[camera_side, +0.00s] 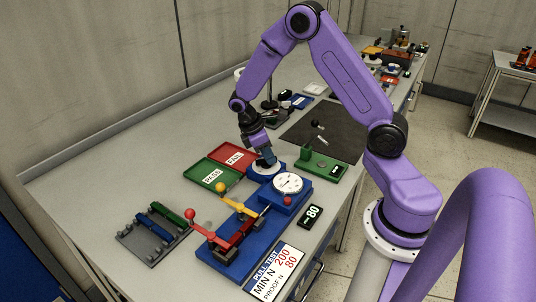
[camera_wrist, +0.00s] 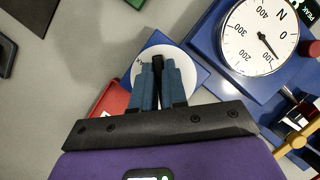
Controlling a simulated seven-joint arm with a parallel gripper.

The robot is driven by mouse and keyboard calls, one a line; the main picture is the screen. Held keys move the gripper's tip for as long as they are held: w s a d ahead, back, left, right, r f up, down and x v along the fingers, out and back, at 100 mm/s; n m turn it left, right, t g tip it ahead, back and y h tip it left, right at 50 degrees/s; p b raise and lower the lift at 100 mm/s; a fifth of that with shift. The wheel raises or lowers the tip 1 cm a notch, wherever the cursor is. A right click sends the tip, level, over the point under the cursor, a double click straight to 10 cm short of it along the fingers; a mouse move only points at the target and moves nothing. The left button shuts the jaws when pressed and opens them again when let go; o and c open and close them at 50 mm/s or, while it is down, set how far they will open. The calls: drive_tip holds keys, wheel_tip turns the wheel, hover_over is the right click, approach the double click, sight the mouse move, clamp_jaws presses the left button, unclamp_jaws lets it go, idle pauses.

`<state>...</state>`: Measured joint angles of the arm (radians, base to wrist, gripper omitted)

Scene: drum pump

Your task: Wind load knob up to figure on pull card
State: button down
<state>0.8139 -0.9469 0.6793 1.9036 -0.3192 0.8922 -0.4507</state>
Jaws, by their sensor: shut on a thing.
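The load knob is a white disc on a blue base (camera_side: 280,165); in the wrist view the white disc (camera_wrist: 143,63) shows under my fingers. My gripper (camera_side: 265,160) is shut on the knob's black handle (camera_wrist: 158,64), and the blue fingers hide part of it. The round white dial gauge (camera_side: 288,183) stands beside the knob. In the wrist view the dial (camera_wrist: 250,35) has its dark needle pointing close to the 100 mark. The pull card (camera_side: 274,272) reads "PULL TEST", "MIN N 200" and "PROOF N 80". A small black display (camera_side: 311,215) appears to read "-80".
A green PASS tray (camera_side: 229,188) and a red FAIL tray (camera_side: 252,151) lie left of the knob. The blue rig (camera_side: 235,262) carries red and yellow levers. A grey rack (camera_side: 130,237) stands front left. A green block (camera_side: 325,175) and dark mat (camera_side: 305,121) lie behind.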

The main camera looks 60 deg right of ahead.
drive_tip(key=c, duration=1.2)
unclamp_jaws()
drive_tip(key=shift+o, duration=0.2)
drive_tip(key=v, duration=1.7)
drive_tip(key=shift+r, duration=0.2)
drive_tip(key=shift+w+a, duration=0.1)
drive_tip(key=shift+a, duration=0.05)
drive_tip(key=s+a+n+t+y, duration=0.1)
drive_tip(key=s+a+t, duration=0.1)
drive_tip(key=s+a, duration=0.6)
drive_tip(key=s+a+n+t+y, duration=0.1)
drive_tip(key=s+a, duration=0.3)
drive_tip(key=s, duration=0.7)
drive_tip(key=s+d+f+n+y, duration=0.1)
drive_tip(key=s+f, duration=0.1)
drive_tip(key=s, duration=0.7)
drive_tip(key=shift+s+f+y, duration=0.2)
drive_tip(key=shift+s+y, duration=0.1)
drive_tip(key=shift+s, duration=0.1)
drive_tip(key=shift+d, duration=0.1)
